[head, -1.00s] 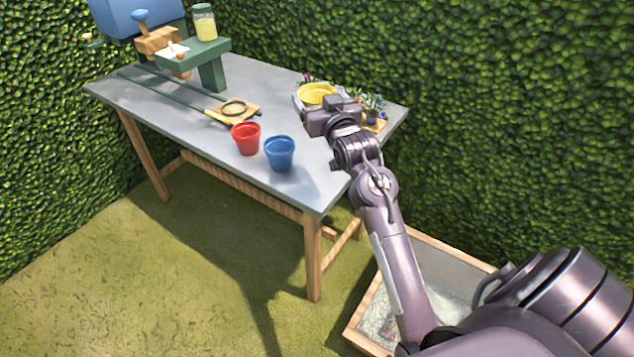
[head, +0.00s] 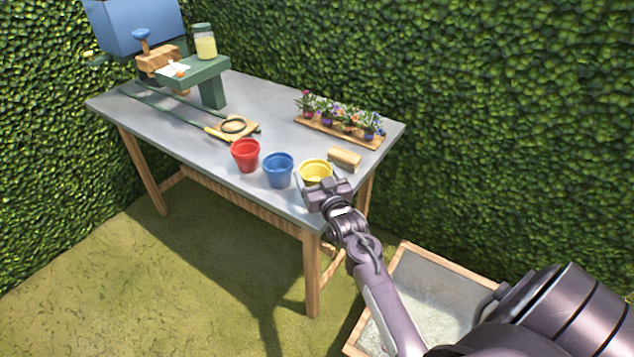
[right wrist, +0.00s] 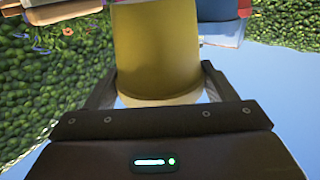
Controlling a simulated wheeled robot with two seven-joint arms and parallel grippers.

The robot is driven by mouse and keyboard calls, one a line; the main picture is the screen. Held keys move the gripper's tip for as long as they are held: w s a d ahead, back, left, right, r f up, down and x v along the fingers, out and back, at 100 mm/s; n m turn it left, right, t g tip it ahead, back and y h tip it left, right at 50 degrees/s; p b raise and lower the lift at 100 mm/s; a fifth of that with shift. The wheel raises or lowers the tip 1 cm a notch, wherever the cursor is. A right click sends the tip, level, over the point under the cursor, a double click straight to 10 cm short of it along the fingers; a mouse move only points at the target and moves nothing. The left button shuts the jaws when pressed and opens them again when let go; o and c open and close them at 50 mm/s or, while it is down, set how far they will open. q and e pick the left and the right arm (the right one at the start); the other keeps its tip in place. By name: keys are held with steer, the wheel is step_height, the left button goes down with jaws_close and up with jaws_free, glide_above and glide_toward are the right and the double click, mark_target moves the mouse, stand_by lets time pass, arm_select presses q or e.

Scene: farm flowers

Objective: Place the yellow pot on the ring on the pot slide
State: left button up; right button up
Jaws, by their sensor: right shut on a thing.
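The yellow pot (head: 316,169) is at the front right of the table, to the right of the blue pot. My right gripper (head: 318,182) is shut on the yellow pot. In the right wrist view the yellow pot (right wrist: 156,50) fills the space between the two fingers. I cannot tell whether its base touches the table. My left gripper is not in view.
The red pot (head: 245,154) and blue pot (head: 278,170) stand between the yellow pot and the ring. A wooden block (head: 344,159) lies to the right. A flower tray (head: 362,139) is behind. A green stand (head: 211,93) with a jar (head: 205,42) is at back left.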

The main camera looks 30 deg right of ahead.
steer(key=shift+f, duration=0.75)
steer(key=shift+f+p, duration=0.35)
steer(key=shift+f, duration=0.25)
steer(key=shift+f, duration=0.2)
steer(key=o, duration=1.1)
steer(key=shift+c, duration=0.2)
